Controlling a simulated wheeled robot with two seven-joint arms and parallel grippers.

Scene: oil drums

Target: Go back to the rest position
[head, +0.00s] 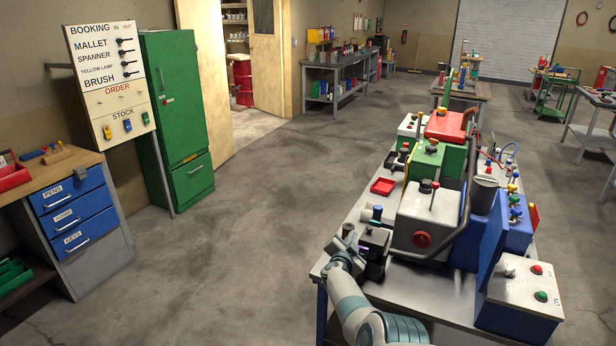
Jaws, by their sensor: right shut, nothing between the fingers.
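My right arm comes in from the bottom, right of centre, and reaches up over the left edge of the workbench (412,300). My right gripper (349,238) is at the bench's near left corner, beside a small dark device (374,250). It is small and partly merged with the clutter behind it; it looks shut with nothing held. I cannot tell whether it touches the bench things. My left gripper and arm are out of view.
The bench holds a white machine (427,215), a red tray (383,186) and a button box (522,288). At left stand a drawer cabinet (80,222) and a green cabinet (178,110). A red drum (243,80) stands beyond the doorway. The middle floor (250,225) is clear.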

